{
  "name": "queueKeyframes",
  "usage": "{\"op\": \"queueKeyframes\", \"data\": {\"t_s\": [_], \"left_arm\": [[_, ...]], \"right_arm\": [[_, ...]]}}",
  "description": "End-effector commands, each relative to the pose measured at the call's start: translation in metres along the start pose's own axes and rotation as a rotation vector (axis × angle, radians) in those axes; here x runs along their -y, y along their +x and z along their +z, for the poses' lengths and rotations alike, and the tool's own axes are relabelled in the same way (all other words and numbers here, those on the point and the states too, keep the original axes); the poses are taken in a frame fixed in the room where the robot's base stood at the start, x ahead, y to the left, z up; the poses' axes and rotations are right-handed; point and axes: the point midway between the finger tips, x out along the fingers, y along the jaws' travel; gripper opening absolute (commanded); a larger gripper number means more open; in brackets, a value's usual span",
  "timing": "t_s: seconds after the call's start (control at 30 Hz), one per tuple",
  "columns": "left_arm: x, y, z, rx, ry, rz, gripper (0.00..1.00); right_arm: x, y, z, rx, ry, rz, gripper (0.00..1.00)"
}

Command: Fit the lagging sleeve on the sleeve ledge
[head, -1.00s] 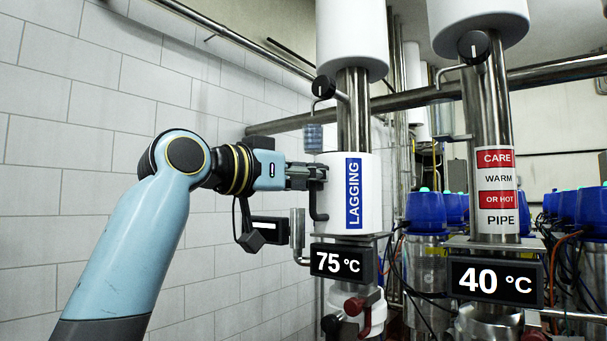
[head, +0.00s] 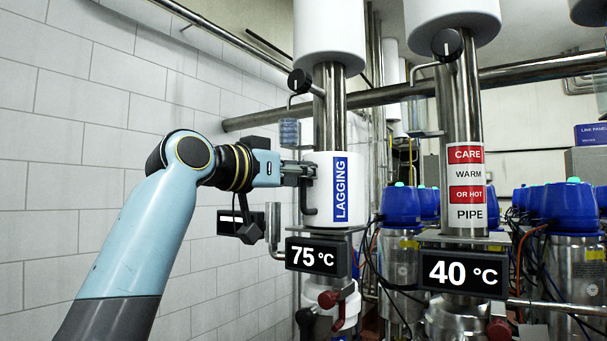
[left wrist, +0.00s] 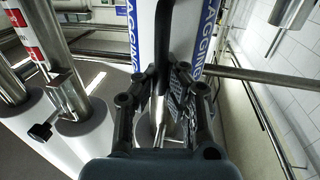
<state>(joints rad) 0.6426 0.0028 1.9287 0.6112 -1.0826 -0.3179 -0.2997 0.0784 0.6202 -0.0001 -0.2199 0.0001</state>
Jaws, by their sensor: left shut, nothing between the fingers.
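The white lagging sleeve (head: 320,212) with a blue LAGGING label stands upright around the left steel pipe (head: 329,108). Its lower end is at the sleeve ledge (head: 357,229), just above the 75 °C display, and looks to rest on it. My left gripper (head: 308,172) is shut and empty at the sleeve's left side, by its black handle (head: 304,197). In the left wrist view the gripper (left wrist: 162,85) is in front of the white sleeve (left wrist: 182,18), with the black handle (left wrist: 242,73) between and beyond the fingers. Contact with the handle is unclear. My right gripper is out of view.
A second pipe (head: 461,110) with a warning label and a 40 °C display (head: 463,274) stands to the right. Blue-topped canisters (head: 570,215) and cables fill the back right. A horizontal pipe (head: 400,100) crosses behind. A white tiled wall (head: 90,150) is at left.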

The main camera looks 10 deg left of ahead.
Motion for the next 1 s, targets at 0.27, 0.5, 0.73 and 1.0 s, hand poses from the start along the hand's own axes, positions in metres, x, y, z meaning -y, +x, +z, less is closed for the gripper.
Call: {"op": "queueKeyframes", "data": {"t_s": [0.27,0.5,0.73,1.0], "left_arm": [[-0.0002,-0.0002,0.0023,-0.001,0.0,0.0,0.0],[-0.0002,-0.0002,0.005,0.0,0.0,0.0,0.0],[-0.0001,-0.0001,0.0056,0.001,-0.001,0.0,0.14],[-0.0001,-0.0002,0.0051,0.0,0.0,0.0,0.33]], "right_arm": [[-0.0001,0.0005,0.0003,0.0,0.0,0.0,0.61],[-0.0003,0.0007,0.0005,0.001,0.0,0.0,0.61],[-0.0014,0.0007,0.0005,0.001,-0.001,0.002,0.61],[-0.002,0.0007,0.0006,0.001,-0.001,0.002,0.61]]}}
